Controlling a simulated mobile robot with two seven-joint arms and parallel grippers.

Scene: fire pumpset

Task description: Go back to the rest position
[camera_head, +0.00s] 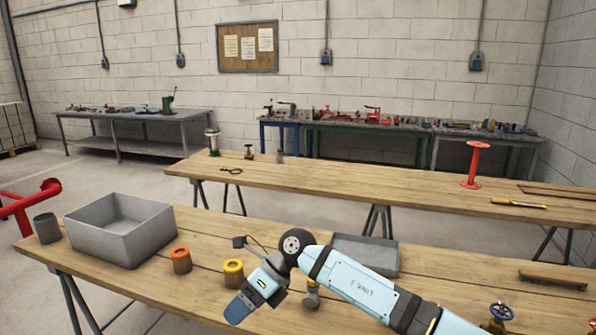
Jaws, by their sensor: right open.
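My right arm comes in from the lower right over the near wooden table (150,278). My right gripper (240,306) points down and to the left above the table, near its front edge. I see no object in its open jaws. My left gripper is not in view. To the left of the right gripper stand a pot with a yellow ring (233,272) and a pot with an orange ring (181,260). A small metal fitting (312,295) stands just right of the gripper, partly hidden by my arm.
A grey bin (120,230) and a grey cup (47,228) stand at the table's left. A shallow grey tray (372,255) lies behind my forearm. A valve with a blue wheel (499,316) is at the right. A second table (330,186) holds a red flanged stand (474,165).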

